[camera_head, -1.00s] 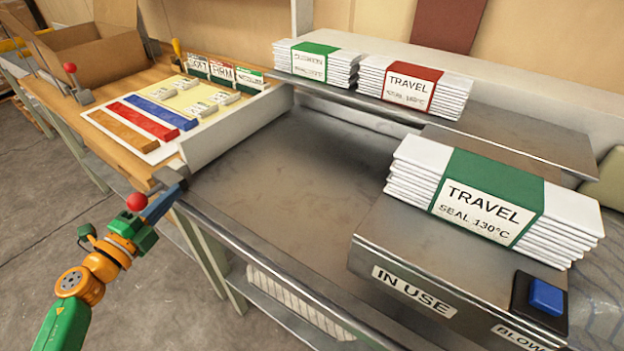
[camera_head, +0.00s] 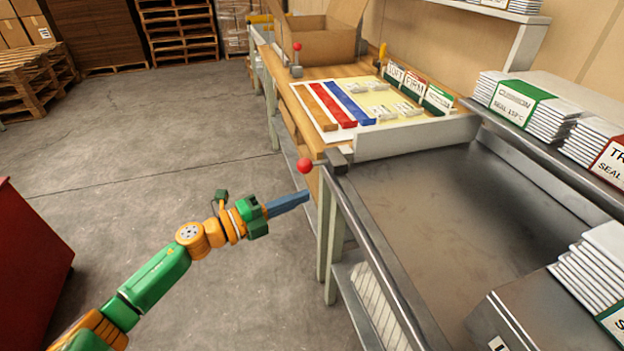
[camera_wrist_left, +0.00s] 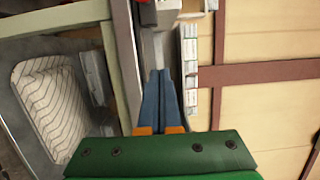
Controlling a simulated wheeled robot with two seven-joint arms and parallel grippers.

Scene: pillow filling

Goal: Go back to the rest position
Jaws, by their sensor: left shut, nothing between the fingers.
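My left gripper (camera_head: 306,197) is shut and empty, its blue fingers together. It hangs over the floor side of the steel table (camera_head: 430,200), in front of the near corner and a little below a red ball knob (camera_head: 305,166) in the picture. I see no contact with the knob. In the left wrist view the two blue fingers (camera_wrist_left: 161,74) lie side by side with nothing between them. My left arm reaches in from the lower left. My right gripper shows in neither view.
The wooden bench (camera_head: 345,75) behind holds an open cardboard box (camera_head: 320,38), coloured strips and upright cards. White packs (camera_head: 525,107) lie on the shelf at right. A red block-like object (camera_head: 28,255) stands at the left edge. The concrete floor (camera_head: 150,140) between is clear.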

